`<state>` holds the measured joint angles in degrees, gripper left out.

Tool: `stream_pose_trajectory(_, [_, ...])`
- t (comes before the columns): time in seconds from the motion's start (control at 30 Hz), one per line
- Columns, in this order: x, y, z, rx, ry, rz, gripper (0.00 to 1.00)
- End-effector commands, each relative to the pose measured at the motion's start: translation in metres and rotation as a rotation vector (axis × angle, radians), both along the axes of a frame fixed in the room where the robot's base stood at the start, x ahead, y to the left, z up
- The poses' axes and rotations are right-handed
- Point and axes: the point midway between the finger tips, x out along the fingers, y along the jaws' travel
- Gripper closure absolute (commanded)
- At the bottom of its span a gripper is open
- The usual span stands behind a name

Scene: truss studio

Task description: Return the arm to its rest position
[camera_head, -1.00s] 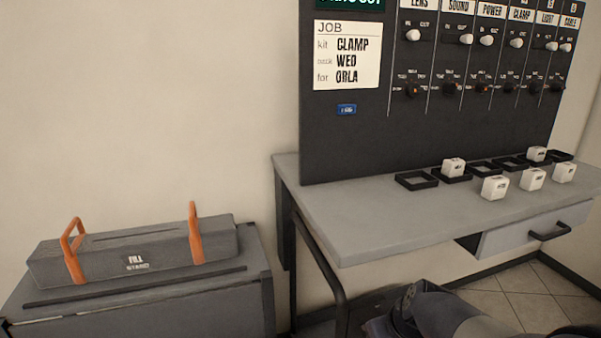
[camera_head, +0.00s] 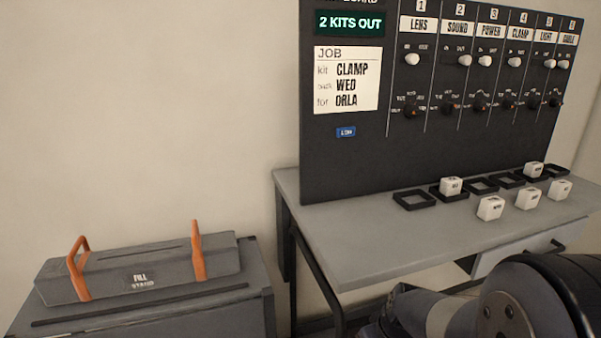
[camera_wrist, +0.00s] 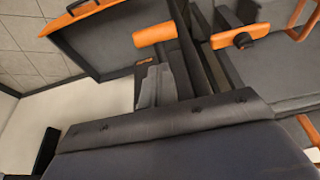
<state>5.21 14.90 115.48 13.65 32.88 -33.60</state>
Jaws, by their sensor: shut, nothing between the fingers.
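My arm shows at the lower right of the head view, in front of the desk, with its gripper end out of clear sight there. In the wrist view, my gripper (camera_wrist: 153,86) shows as pale grey fingers close together beyond a dark bolted edge. It is shut and empty. It is not seen touching anything. Whether the arm is at its rest position cannot be told.
A grey desk (camera_head: 360,238) with white cubes and black trays stands at the right, below a dark switch board (camera_head: 360,155). A grey case (camera_head: 160,270) with orange handles lies on a low cabinet at left. Orange-trimmed items show in the wrist view.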

Motion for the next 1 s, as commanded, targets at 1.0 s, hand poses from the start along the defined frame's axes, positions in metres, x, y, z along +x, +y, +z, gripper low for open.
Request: stream_pose_trajectory(1.0, [0.0, -0.003, -0.016, 0.051, -0.158, -0.001, 1.0])
